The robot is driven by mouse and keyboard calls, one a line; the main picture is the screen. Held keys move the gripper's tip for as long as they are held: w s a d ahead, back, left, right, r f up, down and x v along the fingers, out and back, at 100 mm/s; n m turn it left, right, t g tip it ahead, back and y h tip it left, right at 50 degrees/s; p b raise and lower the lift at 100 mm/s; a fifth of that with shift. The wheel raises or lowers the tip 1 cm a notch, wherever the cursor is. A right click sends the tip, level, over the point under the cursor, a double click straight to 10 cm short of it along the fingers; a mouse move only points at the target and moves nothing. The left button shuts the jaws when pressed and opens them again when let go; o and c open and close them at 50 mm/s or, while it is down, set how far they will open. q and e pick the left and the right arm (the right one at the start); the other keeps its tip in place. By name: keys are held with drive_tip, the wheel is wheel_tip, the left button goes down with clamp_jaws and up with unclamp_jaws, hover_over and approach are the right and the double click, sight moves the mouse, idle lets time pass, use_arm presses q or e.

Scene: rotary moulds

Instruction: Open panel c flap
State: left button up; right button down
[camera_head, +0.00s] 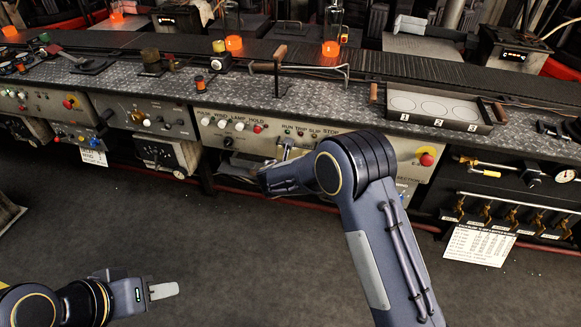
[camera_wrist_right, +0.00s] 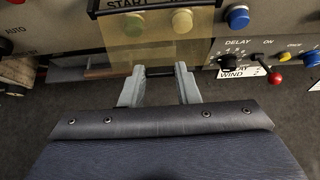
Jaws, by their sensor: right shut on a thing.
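In the right wrist view a see-through yellowish flap (camera_wrist_right: 125,50) hangs over two pale buttons under the word START. A dark bar handle (camera_wrist_right: 160,71) runs along its lower edge. My right gripper (camera_wrist_right: 159,74) has a finger at each end of this bar and is shut on it. In the head view my right arm reaches to a control panel (camera_head: 325,145) below the bench, and its wrist hides the flap there. My left gripper (camera_head: 163,290) is low at the left, over the floor and away from the panels; its finger gap does not show.
Beside the flap are a blue button (camera_wrist_right: 237,17), a delay knob (camera_wrist_right: 252,62) and a red-tipped lever (camera_wrist_right: 274,78). A tray with numbered circles (camera_head: 480,127) stands on the bench at right. The floor in front is clear.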

drive_tip(key=c, duration=1.1)
unclamp_jaws()
drive_tip(key=shift+v, duration=3.9)
